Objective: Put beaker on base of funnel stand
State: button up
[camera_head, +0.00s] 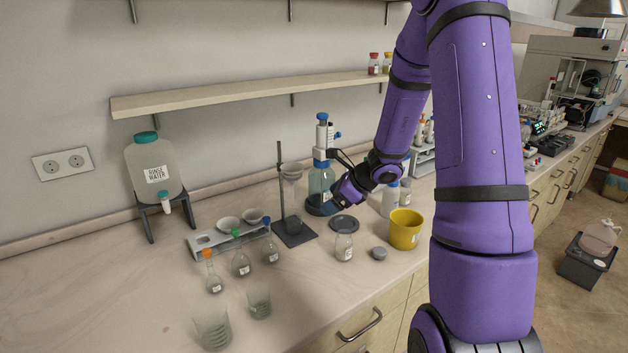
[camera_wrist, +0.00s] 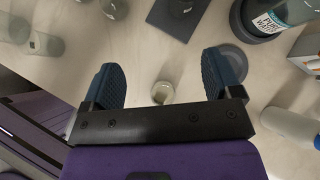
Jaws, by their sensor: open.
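The funnel stand (camera_head: 281,180) is a dark rod with a pale funnel (camera_head: 292,171) and a dark flat base (camera_head: 303,238). A small greyish vessel (camera_head: 293,224) appears to stand on that base, under the funnel; I cannot tell its kind. Two clear glass beakers, one larger (camera_head: 212,328) and one smaller (camera_head: 259,302), stand at the counter's front left. My gripper (camera_head: 339,203) is above the counter, right of the stand and away from the beakers. In the wrist view its blue-grey fingers (camera_wrist: 165,82) are wide apart and empty. The stand base (camera_wrist: 172,24) shows at the top edge.
A glass jar (camera_head: 344,247) stands below my gripper, with a dark disc (camera_head: 344,224) behind it. A yellow container (camera_head: 405,229) and grey cap (camera_head: 379,253) are to the right. The pure-water bottle (camera_head: 321,181) stands behind.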

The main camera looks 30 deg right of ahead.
jog(key=s+a+r+n+g+y, duration=0.1)
jog(key=s+a+r+n, duration=0.3)
jog(key=a+r+n, duration=0.4)
jog(key=shift+a+r+g, duration=0.4)
jog(key=shift+a+r, duration=0.15)
jog(key=shift+r, duration=0.45)
jog(key=s+a+r+n+g+h, duration=0.1)
jog(key=s+a+r+n+g, duration=0.1)
jog(key=s+a+r+n, duration=0.7)
jog(key=s+d+r+n+h, duration=0.1)
jog(key=s+r+n+h, duration=0.1)
jog(key=s+n, duration=0.3)
jog(key=s+d+r+n+t+h, duration=0.1)
jog(key=s+n, duration=0.4)
jog(key=s, duration=0.5)
jog(key=shift+d+r+n+h, duration=0.25)
jog(key=shift+r+n+h, duration=0.15)
jog(key=shift+r+h, duration=0.55)
